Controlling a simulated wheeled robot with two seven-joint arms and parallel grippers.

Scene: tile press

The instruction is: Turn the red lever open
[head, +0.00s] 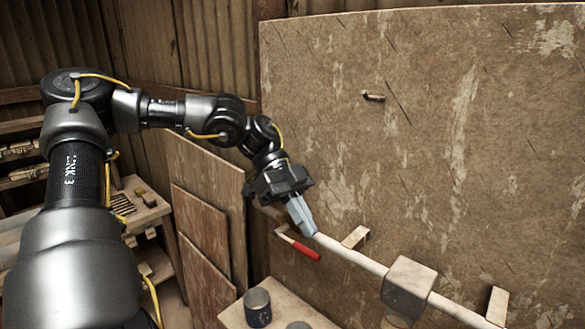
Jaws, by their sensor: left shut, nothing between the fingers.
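The red lever (302,247) slopes down to the right, its red grip at the lower end and a bare metal part at the upper left. It sits just below the left end of a pale pipe (350,256) along the board. My left gripper (308,231) points down, its grey-blue fingers shut with nothing between them. The fingertips are just above the red grip and overlap the pipe's end in the picture; I cannot tell whether they touch. The lever's mount is partly hidden behind the gripper. My right gripper is not in view.
A large worn board (430,130) stands behind the pipe, with a small peg (373,97) higher up. A box-shaped fitting (410,282) sits on the pipe. A can (257,307) stands on a bench below. Shelves (140,205) and leaning panels are at left.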

